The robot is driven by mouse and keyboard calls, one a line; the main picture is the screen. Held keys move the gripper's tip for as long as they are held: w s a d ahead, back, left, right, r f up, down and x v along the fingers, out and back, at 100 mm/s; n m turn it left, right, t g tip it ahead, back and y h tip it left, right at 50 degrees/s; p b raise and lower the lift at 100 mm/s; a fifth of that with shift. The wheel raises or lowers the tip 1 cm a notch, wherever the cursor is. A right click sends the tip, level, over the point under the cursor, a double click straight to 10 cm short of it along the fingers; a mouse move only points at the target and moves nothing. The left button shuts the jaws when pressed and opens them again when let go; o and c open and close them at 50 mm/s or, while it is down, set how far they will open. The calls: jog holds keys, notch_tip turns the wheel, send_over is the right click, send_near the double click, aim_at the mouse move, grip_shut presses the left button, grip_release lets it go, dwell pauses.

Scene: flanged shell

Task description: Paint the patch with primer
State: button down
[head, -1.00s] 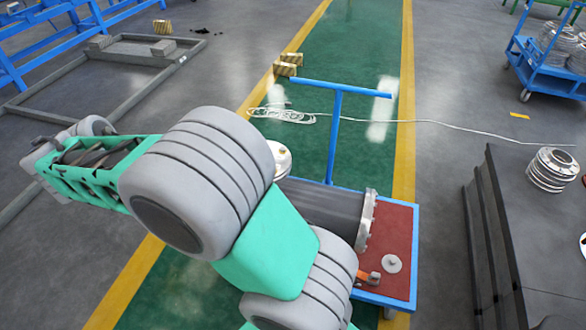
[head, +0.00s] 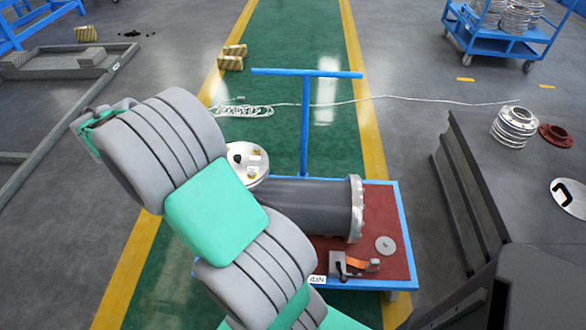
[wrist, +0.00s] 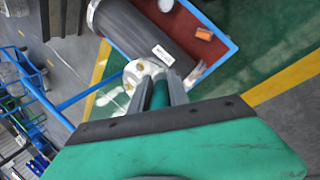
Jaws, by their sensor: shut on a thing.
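The dark grey flanged shell (head: 310,205) lies on its side on the red top of a blue cart (head: 400,230). Its light metal flange (head: 355,208) faces right. In the wrist view the shell (wrist: 135,32) is at the upper left with a white label. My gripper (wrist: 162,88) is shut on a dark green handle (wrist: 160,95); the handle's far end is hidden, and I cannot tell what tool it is. The jaws appear against a round metal plate (wrist: 135,72) beyond them. In the head view my arm hides the gripper. I cannot make out a patch or primer.
A round plate with small dark and yellowish items (head: 247,160) stands left of the shell. A clamp (head: 345,264) and a small disc (head: 385,245) lie on the cart. A dark bench (head: 520,180) with flanges stands right.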

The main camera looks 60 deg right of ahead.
jog(key=s+d+f+m+b, duration=0.2)
jog(key=s+d+f, duration=0.35)
jog(key=d, duration=0.45)
jog(key=s+d+f+m+h+b, duration=0.1)
jog(key=s+d+f+m+b, duration=0.15)
jog(key=s+d+f, duration=0.6)
jog(key=s+d+f+m+b, duration=0.1)
jog(key=s+d+f+b, duration=0.2)
jog(key=d, duration=0.9)
jog(key=f+b, duration=0.1)
jog(key=f, duration=0.1)
jog(key=s+f+b, duration=0.1)
jog(key=f+b, duration=0.1)
jog(key=shift+d+f, duration=0.15)
jog(key=shift+s, duration=0.1)
